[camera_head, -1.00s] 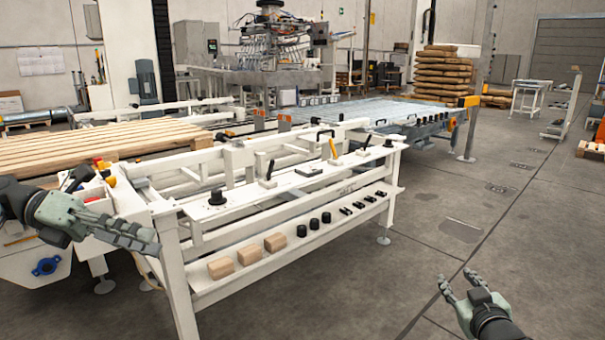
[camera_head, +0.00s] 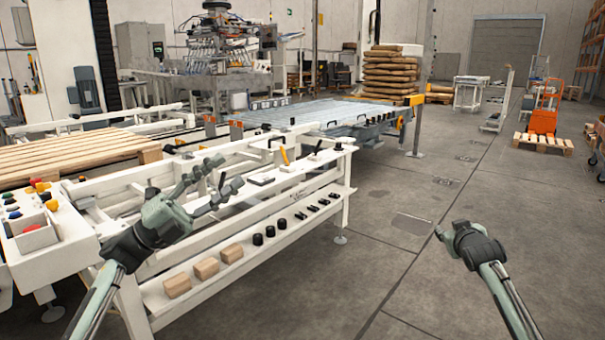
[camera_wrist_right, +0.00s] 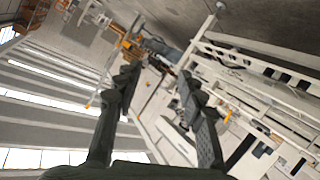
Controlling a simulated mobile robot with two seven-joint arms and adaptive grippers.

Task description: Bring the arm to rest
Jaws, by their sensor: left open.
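My left gripper (camera_head: 216,184) is open and empty, in front of the near side of the white bench (camera_head: 192,238). In the head view it overlaps the bench top; I cannot tell whether it touches it. My right gripper (camera_head: 446,232) is at the right, over bare floor, well apart from the bench. In the right wrist view the two fingers of my right gripper (camera_wrist_right: 155,98) are spread apart with nothing between them.
The bench's lower shelf holds wooden blocks (camera_head: 206,268) and several black parts. A control box (camera_head: 40,230) with coloured buttons stands at the left. A wooden pallet (camera_head: 75,155) lies behind. An orange pallet truck (camera_head: 544,115) is at the back right.

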